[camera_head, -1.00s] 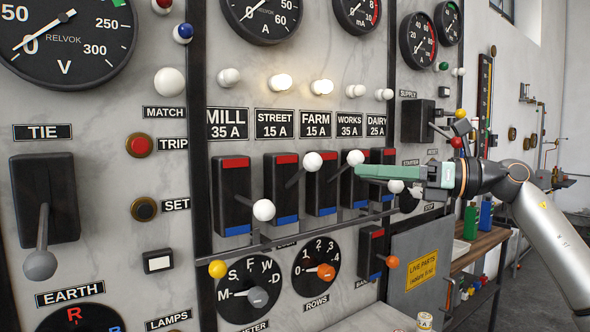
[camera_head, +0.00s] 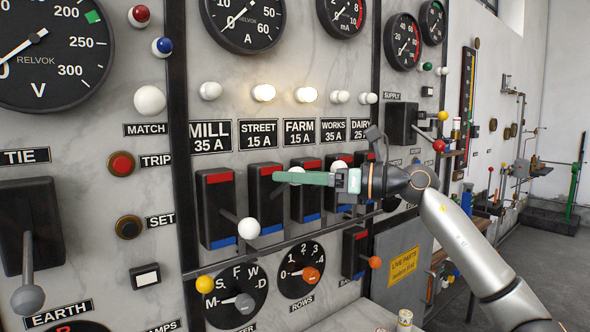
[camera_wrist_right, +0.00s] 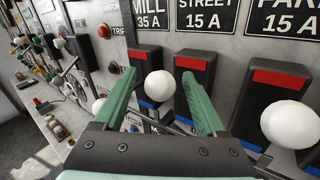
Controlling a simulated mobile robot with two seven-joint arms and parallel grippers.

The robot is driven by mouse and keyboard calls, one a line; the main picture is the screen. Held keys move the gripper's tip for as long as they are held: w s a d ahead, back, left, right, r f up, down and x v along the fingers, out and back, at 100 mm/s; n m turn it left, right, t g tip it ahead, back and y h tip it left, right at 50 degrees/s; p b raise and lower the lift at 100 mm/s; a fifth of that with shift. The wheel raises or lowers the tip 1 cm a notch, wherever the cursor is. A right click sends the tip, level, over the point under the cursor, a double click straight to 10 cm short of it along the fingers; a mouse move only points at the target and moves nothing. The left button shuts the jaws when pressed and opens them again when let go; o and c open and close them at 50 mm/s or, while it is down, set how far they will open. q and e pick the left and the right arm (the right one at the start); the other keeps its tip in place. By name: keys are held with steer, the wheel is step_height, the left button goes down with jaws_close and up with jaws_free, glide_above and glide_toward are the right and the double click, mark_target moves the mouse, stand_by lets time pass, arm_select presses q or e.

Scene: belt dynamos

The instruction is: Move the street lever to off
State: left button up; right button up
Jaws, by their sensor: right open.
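The street lever's black switch box (camera_head: 264,205), with a red band on top and a blue one at the bottom, stands under the "STREET 15 A" plate (camera_head: 258,133). Its lever points up and outward, ending in a white knob (camera_head: 297,170). My right gripper (camera_head: 278,177) reaches in from the right, its green fingers in front of the knob and partly hiding it. In the right wrist view the fingers (camera_wrist_right: 158,75) are apart, with the white street knob (camera_wrist_right: 159,86) seen between them. I cannot tell whether they touch it. My left gripper is not in view.
The mill knob (camera_head: 249,228) sits lower, to the left. The farm knob (camera_head: 338,161) is close to the right, above my gripper. A rail (camera_head: 275,247) runs below the switches. Lamps over street (camera_head: 263,93) and farm (camera_head: 306,94) glow.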

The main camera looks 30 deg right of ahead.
steer(key=shift+w, duration=0.1)
jaws_close()
stand_by(0.6)
steer(key=shift+f, duration=0.1)
stand_by(0.7)
